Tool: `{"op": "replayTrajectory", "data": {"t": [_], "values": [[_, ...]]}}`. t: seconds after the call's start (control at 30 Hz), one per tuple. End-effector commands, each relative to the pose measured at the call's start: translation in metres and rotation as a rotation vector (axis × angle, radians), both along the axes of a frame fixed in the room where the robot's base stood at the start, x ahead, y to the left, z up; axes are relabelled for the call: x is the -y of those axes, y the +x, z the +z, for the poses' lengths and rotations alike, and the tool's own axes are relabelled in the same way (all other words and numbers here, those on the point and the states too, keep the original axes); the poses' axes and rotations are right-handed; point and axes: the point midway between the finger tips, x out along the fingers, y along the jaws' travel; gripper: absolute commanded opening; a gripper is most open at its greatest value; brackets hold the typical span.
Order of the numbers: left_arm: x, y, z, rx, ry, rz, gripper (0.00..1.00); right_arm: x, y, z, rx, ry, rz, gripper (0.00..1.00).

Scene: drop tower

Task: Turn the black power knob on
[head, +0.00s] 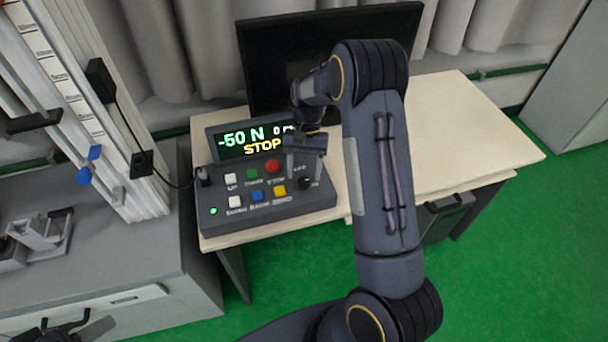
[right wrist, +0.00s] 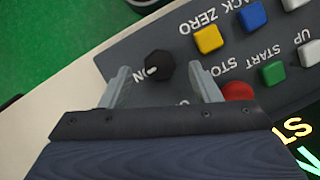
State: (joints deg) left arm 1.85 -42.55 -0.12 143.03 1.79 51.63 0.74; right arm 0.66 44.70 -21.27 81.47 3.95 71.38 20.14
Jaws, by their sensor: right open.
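The black power knob (head: 305,184) sits at the right end of the grey control box (head: 300,208). In the right wrist view the knob (right wrist: 160,64) has a white mark that points toward the letters ON beside it. My right gripper (head: 303,170) is over this end of the box. In the right wrist view its open fingers (right wrist: 161,76) are on either side of the knob, with a gap on each side. Another label beside the knob is partly hidden. A dark shape at the bottom left of the head view, seemingly my left gripper (head: 65,331), is cut off.
The box's display (head: 252,140) is lit and reads -50 N and STOP. The red stop button (head: 272,166) and several coloured buttons are left of the knob. A green lamp (head: 213,211) glows. A black monitor (head: 290,60) stands behind on the table (head: 450,120).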

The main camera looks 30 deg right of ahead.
Motion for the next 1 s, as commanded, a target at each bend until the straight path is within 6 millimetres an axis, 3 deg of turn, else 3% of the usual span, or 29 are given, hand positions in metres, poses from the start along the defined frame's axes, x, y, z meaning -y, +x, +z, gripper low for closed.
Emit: {"op": "replayTrajectory", "data": {"t": [0.2, 0.33, 1.0], "values": [[0.0, 0.0, -0.004, 0.0, 0.0, 0.0, 0.45, 0.009, 0.013, 0.035, 0.006, 0.0, 0.0, 0.57], [0.0, 0.0, -0.005, 0.0, 0.0, 0.0, 0.45, 0.012, 0.017, 0.048, 0.004, -0.001, -0.001, 0.57], [0.0, 0.0, -0.005, 0.0, 0.0, 0.0, 0.45, 0.013, 0.016, 0.059, 0.015, 0.006, 0.0, 0.57]]}}
